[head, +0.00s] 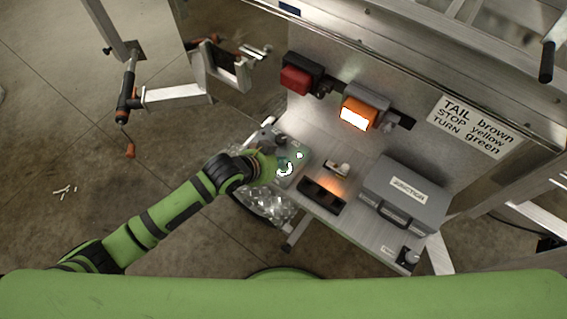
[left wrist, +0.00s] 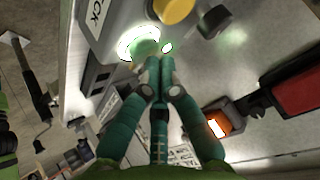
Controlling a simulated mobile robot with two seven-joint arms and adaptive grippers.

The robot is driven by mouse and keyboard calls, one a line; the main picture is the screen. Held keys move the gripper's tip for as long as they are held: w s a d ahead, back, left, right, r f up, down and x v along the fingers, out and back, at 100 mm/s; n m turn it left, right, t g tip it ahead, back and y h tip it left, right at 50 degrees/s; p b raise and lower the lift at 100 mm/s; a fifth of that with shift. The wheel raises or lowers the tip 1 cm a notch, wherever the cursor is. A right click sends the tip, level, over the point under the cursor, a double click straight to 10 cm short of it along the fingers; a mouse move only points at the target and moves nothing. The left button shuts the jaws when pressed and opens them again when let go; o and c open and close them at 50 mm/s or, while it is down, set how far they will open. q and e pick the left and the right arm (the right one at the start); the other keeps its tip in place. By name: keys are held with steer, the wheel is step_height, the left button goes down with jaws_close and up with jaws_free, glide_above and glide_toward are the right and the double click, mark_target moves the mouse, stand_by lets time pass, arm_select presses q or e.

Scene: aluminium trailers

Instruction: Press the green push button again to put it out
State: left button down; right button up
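The green push button (left wrist: 140,44) is lit, with a bright white-green ring around it, on a grey control box in the left wrist view. In the head view its glow (head: 285,169) shows on the box at the left of the shelf. A small green light (left wrist: 167,48) is lit beside it. My left gripper (left wrist: 160,62) is shut, empty, its two fingertips together at the button's edge; I cannot tell whether they touch it. In the head view the left gripper (head: 268,157) reaches over the box and partly hides it. My right gripper is not in view.
The amber lamp (head: 358,115) is lit; the red lamp (head: 297,80) looks dark. A dark socket tray (head: 322,196) and a grey junction case (head: 403,193) are right of the control box.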

arm_select(q)
steer(key=shift+f, duration=0.25)
stand_by(0.3)
steer(key=shift+r+p, duration=0.7)
steer(key=shift+p, duration=0.05)
step_height(320, 180, up, 6)
steer(key=p, duration=0.6)
steer(key=shift+r+p, duration=0.1)
steer(key=shift+p, duration=0.3)
stand_by(1.5)
